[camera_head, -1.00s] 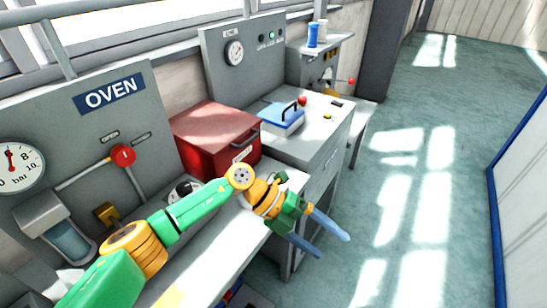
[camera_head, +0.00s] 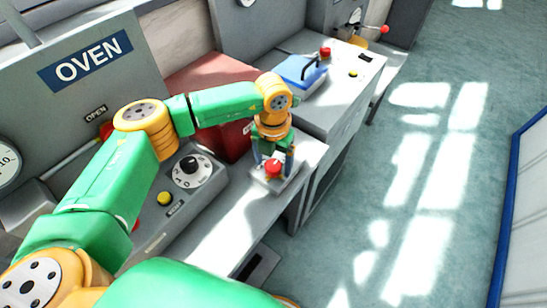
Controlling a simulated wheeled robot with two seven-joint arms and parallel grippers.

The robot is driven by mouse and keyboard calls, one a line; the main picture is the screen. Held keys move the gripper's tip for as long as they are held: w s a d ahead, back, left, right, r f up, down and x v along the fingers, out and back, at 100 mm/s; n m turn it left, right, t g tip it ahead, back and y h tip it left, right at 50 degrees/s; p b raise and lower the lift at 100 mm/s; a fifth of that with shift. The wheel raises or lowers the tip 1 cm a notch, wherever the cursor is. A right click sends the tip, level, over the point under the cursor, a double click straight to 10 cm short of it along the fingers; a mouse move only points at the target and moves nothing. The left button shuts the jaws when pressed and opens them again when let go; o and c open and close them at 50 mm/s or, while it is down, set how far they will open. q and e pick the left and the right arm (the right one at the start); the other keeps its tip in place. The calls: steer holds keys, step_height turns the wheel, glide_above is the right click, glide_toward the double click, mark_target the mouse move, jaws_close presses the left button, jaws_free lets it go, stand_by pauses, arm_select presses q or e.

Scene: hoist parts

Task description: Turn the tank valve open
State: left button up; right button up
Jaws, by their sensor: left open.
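My left gripper (camera_head: 273,166) is open and points down at the right end of the near counter. A red knob (camera_head: 273,168) on a pale base shows between its fingertips; I cannot tell whether they touch it. A red valve knob (camera_head: 106,130) on the oven panel shows only in part behind my left arm, below an "OPEN" label. A red-tipped lever (camera_head: 383,29) is on the far console. No valve is clearly marked as the tank valve. My right gripper is not in view.
A black dial (camera_head: 188,168) and a yellow button (camera_head: 165,199) are on the near counter. A dark red box (camera_head: 205,72) stands behind my left arm. A blue case (camera_head: 299,74) and a red button (camera_head: 325,52) are on the farther bench. The floor at right is clear.

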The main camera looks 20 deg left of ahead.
arm_select(q)
jaws_close()
steer(key=shift+n, duration=0.4)
steer(key=n+b, duration=0.1)
steer(key=n, duration=0.2)
steer(key=shift+w, duration=0.1)
steer(key=n+b, duration=0.1)
steer(key=n, duration=0.4)
steer(key=shift+b, duration=0.4)
steer(key=n+b, duration=0.1)
steer(key=n, duration=0.4)
steer(key=shift+n, duration=2)
